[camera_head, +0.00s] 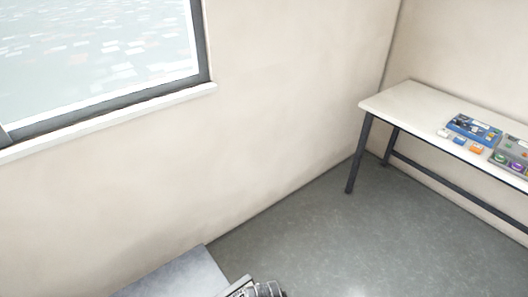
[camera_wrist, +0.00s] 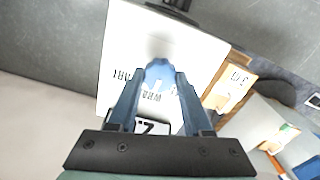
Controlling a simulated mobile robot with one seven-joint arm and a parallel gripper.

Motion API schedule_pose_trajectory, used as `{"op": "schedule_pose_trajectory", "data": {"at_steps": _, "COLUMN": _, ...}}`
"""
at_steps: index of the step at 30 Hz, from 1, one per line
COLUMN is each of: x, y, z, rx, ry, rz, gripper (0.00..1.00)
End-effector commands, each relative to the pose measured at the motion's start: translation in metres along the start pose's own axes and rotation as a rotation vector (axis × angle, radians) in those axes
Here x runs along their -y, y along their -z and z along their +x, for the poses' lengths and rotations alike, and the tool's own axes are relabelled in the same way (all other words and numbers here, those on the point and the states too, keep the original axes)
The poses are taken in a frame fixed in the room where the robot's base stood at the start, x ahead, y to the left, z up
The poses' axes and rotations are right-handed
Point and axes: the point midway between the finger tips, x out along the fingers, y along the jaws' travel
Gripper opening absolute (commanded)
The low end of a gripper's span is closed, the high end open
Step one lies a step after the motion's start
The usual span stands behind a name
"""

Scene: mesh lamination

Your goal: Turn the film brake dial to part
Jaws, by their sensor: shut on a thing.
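In the wrist view, a blue dial (camera_wrist: 160,69) sits on a white panel (camera_wrist: 122,50). My gripper (camera_wrist: 158,80) has its two blue-grey fingers closed in on the dial from both sides, shut on it. Dark lettering upside down on the panel's left part seems to read "PART" (camera_wrist: 122,75). More lettering below the dial, between the fingers, is partly hidden. The dial's pointer direction cannot be made out clearly. The head view shows neither the dial nor my gripper clearly.
In the head view, a white-topped table (camera_head: 405,100) with blue and grey trays (camera_head: 472,130) stands at the right. A grey surface (camera_head: 180,275) shows at the bottom. The floor between is clear. In the wrist view, a wooden piece (camera_wrist: 228,88) lies right of the panel.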

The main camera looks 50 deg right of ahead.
Motion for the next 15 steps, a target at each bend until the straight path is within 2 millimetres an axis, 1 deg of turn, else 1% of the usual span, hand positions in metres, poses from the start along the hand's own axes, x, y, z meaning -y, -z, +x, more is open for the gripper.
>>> {"op": "schedule_pose_trajectory", "data": {"at_steps": 5, "x": 0.0004, "y": 0.0007, "z": -0.0029, "rx": 0.000, "ry": 0.001, "rz": 0.107, "gripper": 0.00}}
{"op": "schedule_pose_trajectory", "data": {"at_steps": 15, "x": 0.0004, "y": 0.0014, "z": -0.0033, "rx": -0.001, "ry": 0.001, "rz": 0.417, "gripper": 0.00}}
